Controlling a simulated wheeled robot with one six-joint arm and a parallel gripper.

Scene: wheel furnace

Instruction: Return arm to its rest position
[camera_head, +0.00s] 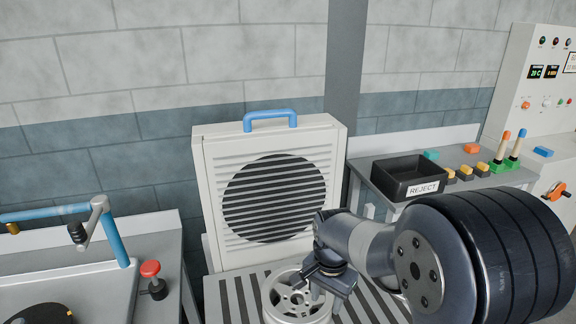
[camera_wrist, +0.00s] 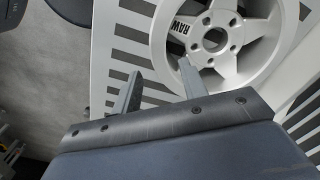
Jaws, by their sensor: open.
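My gripper (camera_head: 328,281) is at the end of my arm, low over the slatted stand in the middle of the head view. In the wrist view my gripper (camera_wrist: 157,88) has its two fingers apart with nothing between them. A white wheel (camera_head: 292,305) marked RAW lies on the slatted surface beside and below my gripper. In the wrist view the wheel (camera_wrist: 262,50) is just beyond the right finger; whether they touch I cannot tell. My arm hides part of the slatted surface at right.
A louvred furnace door (camera_head: 213,190) with a blue handle (camera_head: 270,116) stands behind the wheel. A black REJECT bin (camera_head: 408,177) and coloured blocks sit on a side table at right, near a control panel (camera_head: 545,85).

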